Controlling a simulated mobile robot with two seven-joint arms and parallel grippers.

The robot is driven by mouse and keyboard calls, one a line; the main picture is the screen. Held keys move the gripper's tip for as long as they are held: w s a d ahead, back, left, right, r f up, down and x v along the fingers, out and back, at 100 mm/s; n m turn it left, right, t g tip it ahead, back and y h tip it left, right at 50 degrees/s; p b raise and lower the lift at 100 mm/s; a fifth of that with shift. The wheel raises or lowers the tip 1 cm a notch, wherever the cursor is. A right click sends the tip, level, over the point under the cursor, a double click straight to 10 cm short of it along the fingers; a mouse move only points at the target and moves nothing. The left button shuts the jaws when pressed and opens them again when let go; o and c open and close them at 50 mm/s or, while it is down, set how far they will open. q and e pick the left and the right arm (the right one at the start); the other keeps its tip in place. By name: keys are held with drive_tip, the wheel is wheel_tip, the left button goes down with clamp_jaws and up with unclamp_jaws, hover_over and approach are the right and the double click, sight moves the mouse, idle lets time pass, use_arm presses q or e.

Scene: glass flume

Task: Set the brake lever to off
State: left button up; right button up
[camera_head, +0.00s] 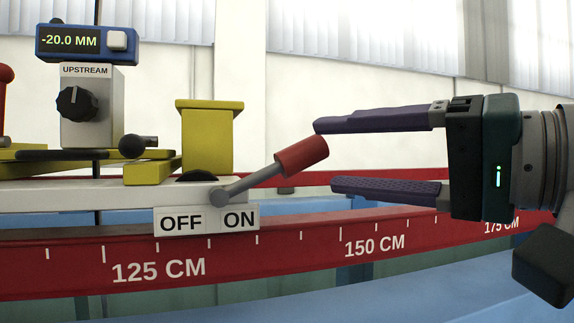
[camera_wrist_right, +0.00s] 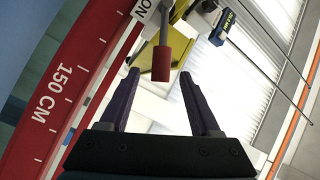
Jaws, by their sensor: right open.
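The brake lever (camera_head: 261,177) has a grey rod and a red cylindrical grip. It pivots above the OFF/ON label (camera_head: 206,220) and tilts up to the right, on the ON side. My right gripper (camera_head: 322,156) comes in from the right in the head view. Its two purple fingers are open and empty, with their tips just right of the red grip. In the right wrist view the red grip (camera_wrist_right: 161,64) is ahead of the fingertips (camera_wrist_right: 160,75), roughly between them. My left gripper is not in view.
A red rail (camera_head: 300,247) with a centimetre scale runs below the lever. A yellow block (camera_head: 208,140) stands behind the lever's pivot. To the left are a grey UPSTREAM unit with a black knob (camera_head: 77,103) and a blue display (camera_head: 85,43) reading -20.0 MM.

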sight(287, 153)
drive_tip(key=p+x, duration=0.2)
drive_tip(key=x, duration=0.5)
drive_tip(key=shift+a+r, duration=0.15)
drive_tip(key=shift+a, duration=0.1)
drive_tip(key=shift+w+a+p, duration=0.3)
drive_tip(key=shift+a, duration=0.05)
drive_tip(key=c, duration=0.8)
clamp_jaws()
